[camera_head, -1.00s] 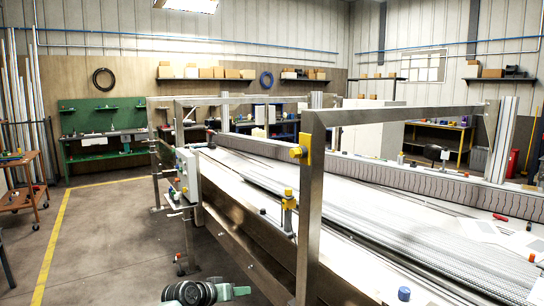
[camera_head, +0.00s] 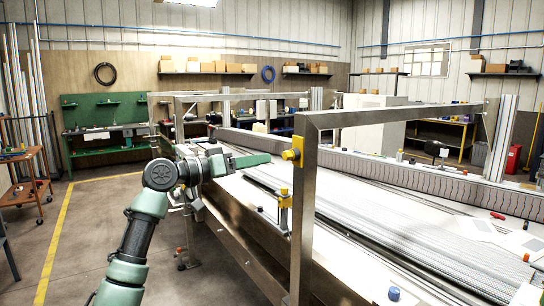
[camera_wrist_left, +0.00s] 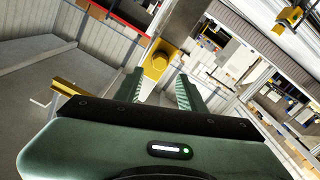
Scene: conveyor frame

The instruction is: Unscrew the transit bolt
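The yellow transit bolt (camera_head: 289,154) sits on a yellow plate (camera_head: 298,149) on the near upright of the steel frame. My left gripper (camera_head: 268,160) reaches in from the left, its green fingers pointing at the bolt and a short way from it. In the left wrist view the bolt head (camera_wrist_left: 154,66) shows ahead, between and beyond the two spread green fingertips (camera_wrist_left: 157,88). The fingers are open and hold nothing; a gap to the bolt remains visible in the head view. My right gripper is not in view.
The steel upright (camera_head: 303,220) and its top beam (camera_head: 400,112) stand close to the left gripper. A yellow-topped fitting (camera_head: 284,205) stands below the bolt on the conveyor edge. A blue cap (camera_head: 394,293) is at the front.

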